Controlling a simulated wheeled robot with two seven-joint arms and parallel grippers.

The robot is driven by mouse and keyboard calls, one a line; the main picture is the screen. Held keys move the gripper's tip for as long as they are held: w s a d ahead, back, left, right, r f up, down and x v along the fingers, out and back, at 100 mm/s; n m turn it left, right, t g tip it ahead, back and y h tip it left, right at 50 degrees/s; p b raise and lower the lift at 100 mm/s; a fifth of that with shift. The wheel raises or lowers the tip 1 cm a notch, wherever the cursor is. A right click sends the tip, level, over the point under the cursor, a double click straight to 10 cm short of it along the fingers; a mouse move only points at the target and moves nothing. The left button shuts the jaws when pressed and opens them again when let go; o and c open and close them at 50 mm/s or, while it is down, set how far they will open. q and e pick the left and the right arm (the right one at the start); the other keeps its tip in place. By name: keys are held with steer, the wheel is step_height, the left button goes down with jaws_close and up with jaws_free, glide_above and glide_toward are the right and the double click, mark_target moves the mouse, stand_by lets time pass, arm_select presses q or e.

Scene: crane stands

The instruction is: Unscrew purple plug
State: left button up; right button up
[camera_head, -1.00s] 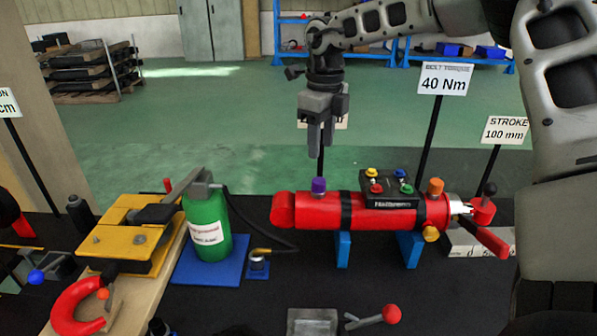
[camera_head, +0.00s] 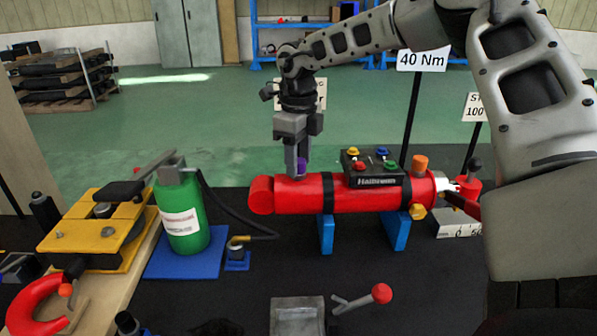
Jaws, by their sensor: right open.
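The purple plug (camera_head: 302,166) stands on top of the red cylinder (camera_head: 325,194), near its left end. My right gripper (camera_head: 297,168) points straight down at the plug. Its fingers are open and reach down to the plug's height, hiding part of it. I cannot tell whether they touch it. The cylinder lies level on blue supports (camera_head: 327,233). An orange plug (camera_head: 420,163) stands on the cylinder's right end, and a yellow plug (camera_head: 417,211) sits below it on the near side. My left gripper is not in view.
A black box with coloured buttons (camera_head: 376,178) sits on the cylinder. A green bottle (camera_head: 183,212) with a black hose stands left on a blue plate. A yellow vise (camera_head: 100,238) is farther left. A red-knobbed lever (camera_head: 381,293) is in front. Sign posts stand behind, right.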

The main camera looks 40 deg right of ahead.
steer(key=c, duration=0.8)
steer(key=shift+c, duration=0.6)
steer(key=shift+r, duration=0.15)
steer(key=shift+n, duration=1)
steer(key=n, duration=0.3)
steer(key=shift+r+b, duration=0.1)
steer(key=shift+b, duration=0.25)
steer(key=shift+n, duration=1.1)
steer(key=n, duration=0.3)
